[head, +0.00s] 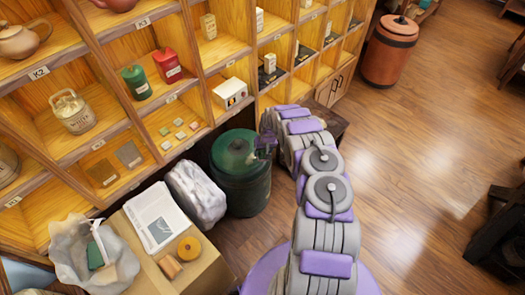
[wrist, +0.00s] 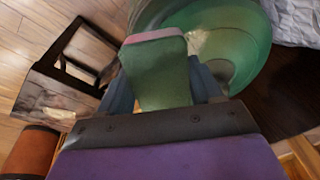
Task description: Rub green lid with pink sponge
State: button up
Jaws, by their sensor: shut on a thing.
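The green lid (head: 228,149) tops a large dark green canister (head: 243,189) on the floor by the shelves. The lid's round rim also fills the upper right of the wrist view (wrist: 245,42), with a pale glossy patch near the block. My gripper (head: 263,146) is at the lid's right side in the head view. In the wrist view my gripper (wrist: 162,88) is shut on a green block with a pink layer along its far edge, which looks like the pink sponge (wrist: 157,70). I cannot tell whether the sponge touches the lid. The sponge is hard to make out in the head view.
A wrapped grey-white bundle (head: 196,194) stands just left of the canister. A cardboard box (head: 209,265) with a tape roll is in front. Wooden shelves (head: 195,104) rise behind. A small dark table (head: 327,121) is beyond my arm.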

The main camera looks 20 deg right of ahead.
jog(key=f+b, duration=0.1)
jog(key=a+f+b, duration=0.2)
jog(key=shift+w+f, duration=0.35)
jog(key=shift+f, duration=0.05)
jog(key=shift+w+d+f+b, duration=0.1)
jog(key=shift+d+f+b, duration=0.2)
jog(key=shift+f, duration=0.35)
jog(key=shift+d+f, duration=0.15)
jog(key=shift+d, duration=0.15)
jog(key=shift+a, duration=0.55)
jog(key=shift+d, duration=0.15)
jog(key=shift+d+f, duration=0.2)
jog(key=shift+d, duration=0.05)
jog(key=shift+w+b, duration=0.1)
jog(key=shift+b, duration=0.2)
jog(key=shift+a+f, duration=0.25)
jog(key=shift+a, duration=0.05)
